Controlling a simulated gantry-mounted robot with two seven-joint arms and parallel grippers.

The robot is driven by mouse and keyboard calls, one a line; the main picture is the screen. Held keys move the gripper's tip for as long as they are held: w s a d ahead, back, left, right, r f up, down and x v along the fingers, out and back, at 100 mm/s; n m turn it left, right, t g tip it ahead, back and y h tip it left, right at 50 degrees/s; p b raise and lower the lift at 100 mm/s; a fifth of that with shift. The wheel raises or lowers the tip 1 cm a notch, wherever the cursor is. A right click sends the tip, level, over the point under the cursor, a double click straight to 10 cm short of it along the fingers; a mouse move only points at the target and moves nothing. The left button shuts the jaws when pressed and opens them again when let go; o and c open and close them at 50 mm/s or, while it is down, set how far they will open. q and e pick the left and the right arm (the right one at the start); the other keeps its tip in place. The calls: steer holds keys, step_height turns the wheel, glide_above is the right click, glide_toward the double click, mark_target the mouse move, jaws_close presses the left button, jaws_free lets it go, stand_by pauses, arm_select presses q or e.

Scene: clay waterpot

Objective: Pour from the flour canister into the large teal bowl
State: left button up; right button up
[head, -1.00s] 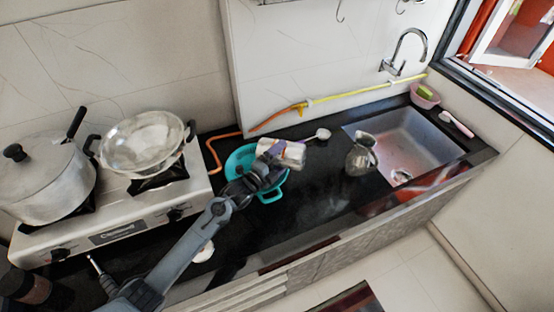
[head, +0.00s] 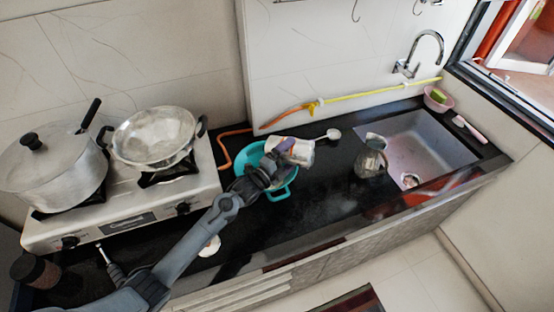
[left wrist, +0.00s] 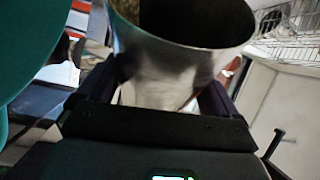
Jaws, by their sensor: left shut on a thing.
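The flour canister (head: 303,153) is a pale cylinder above the right part of the large teal bowl (head: 281,193). My left gripper (head: 285,152) is shut on the canister and holds it above the bowl. In the left wrist view the canister (left wrist: 165,75) looks like grey metal with a dark open mouth, between the two fingers. The bowl's teal side (left wrist: 25,40) fills the upper left there. The gripper and canister hide much of the bowl's inside in the head view. I cannot see any flour stream. My right gripper is not in view.
A metal jug (head: 370,158) stands beside the sink (head: 425,145) on the right. A white spoon-like thing (head: 331,134) lies behind the canister. The stove (head: 125,215) with a pot (head: 52,172) and a pan (head: 153,138) is at left.

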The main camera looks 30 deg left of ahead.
arm_select(q)
steer(key=shift+a+r, duration=0.15)
steer(key=shift+r, duration=0.1)
steer(key=shift+a+r+n+t, duration=0.2)
steer(key=shift+n+t, duration=0.1)
steer(key=shift+n, duration=0.2)
steer(key=shift+a+r+n, duration=0.2)
steer(key=shift+n, duration=0.3)
steer(key=shift+s+a+r+n, duration=0.1)
steer(key=shift+a+r+n, duration=0.1)
steer(key=shift+n, duration=0.1)
steer(key=shift+a+n+t+y, duration=0.15)
steer(key=shift+n+t+y, duration=0.15)
stand_by(0.7)
steer(key=shift+s+a+r+n, duration=0.1)
steer(key=shift+a+r+n, duration=0.2)
steer(key=shift+n, duration=0.2)
stand_by(0.6)
